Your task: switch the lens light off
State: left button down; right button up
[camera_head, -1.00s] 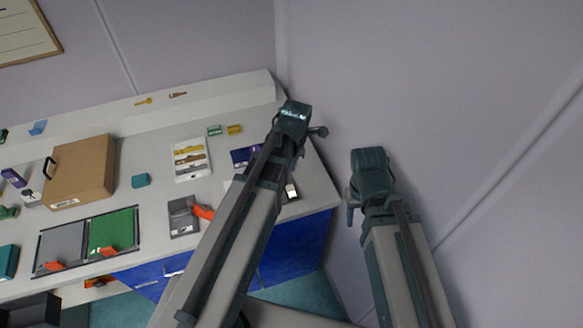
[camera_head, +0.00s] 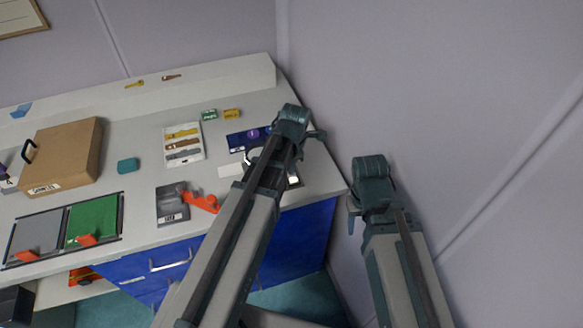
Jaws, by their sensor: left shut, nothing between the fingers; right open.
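A small dark device with a white patch (camera_head: 294,181) lies at the worktop's right front edge, partly behind my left arm. A pale curved rim (camera_head: 252,155) shows just left of that arm; I cannot tell whether it is the lens, and no lit lamp or switch can be made out. My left gripper (camera_head: 291,125) is shut and empty at the teal end of the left arm, over the right part of the worktop; its fingertips are mostly hidden. My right gripper (camera_head: 370,182) is open and empty, right of the worktop in front of the wall; its fingertips are unclear.
On the worktop (camera_head: 140,190) are a brown case (camera_head: 62,158), a white tray of samples (camera_head: 183,144), a blue card (camera_head: 245,139), a grey device (camera_head: 172,204) with an orange lever (camera_head: 202,203), and a green panel (camera_head: 93,221). Blue drawers (camera_head: 165,268) stand below. The wall closes the right side.

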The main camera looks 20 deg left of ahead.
aim_at(294, 181)
pick_arm(q)
jog(key=shift+f, duration=0.2)
jog(key=shift+w+a+f, duration=0.1)
jog(key=shift+w+f, duration=0.1)
jog(key=shift+w, duration=0.05)
jog(key=shift+s+r, duration=0.1)
jog(key=shift+s, duration=0.1)
jog(key=shift+s+g, duration=0.15)
jog(key=shift+g, duration=0.15)
jog(key=shift+s+d+r, duration=0.15)
jog(key=shift+s+d, duration=0.35)
jog(key=shift+r, duration=0.15)
notch_tip(294, 181, up, 14)
jog(key=s+p, duration=0.1)
jog(key=p, duration=1.3)
jog(key=shift+d+f, duration=0.25)
jog(key=shift+d, duration=0.1)
